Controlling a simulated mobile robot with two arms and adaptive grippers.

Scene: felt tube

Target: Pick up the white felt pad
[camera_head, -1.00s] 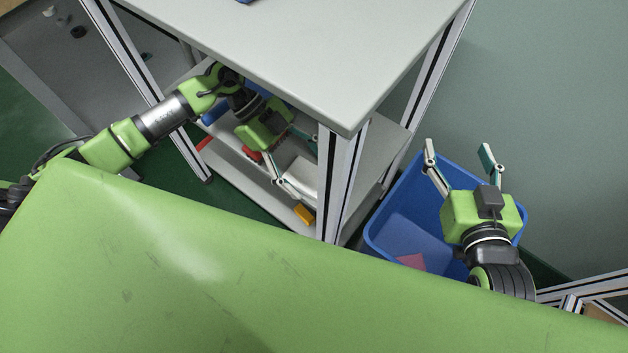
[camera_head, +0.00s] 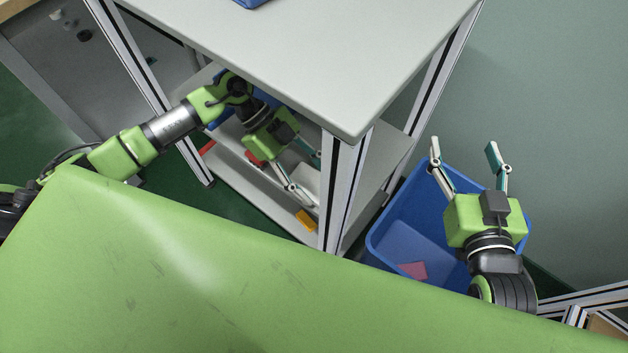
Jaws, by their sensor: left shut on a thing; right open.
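The white felt pad (camera_head: 304,177) is on the lower shelf level under the grey table, partly hidden by the fingers and the table leg. My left gripper (camera_head: 312,182) reaches in under the tabletop from the left, with its fingers around the pad, shut on it. The fingertips are partly hidden near the leg, and I cannot tell whether the pad is clear of the shelf. My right gripper (camera_head: 466,150) is open and empty above the blue bin, with its fingers spread wide.
The grey tabletop (camera_head: 300,60) hangs over my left arm, and its front leg (camera_head: 340,190) stands just right of the pad. A yellow block (camera_head: 306,219) and a red one (camera_head: 254,157) are on the lower shelf (camera_head: 250,190). The blue bin (camera_head: 395,245) holds a pink-red piece (camera_head: 412,270).

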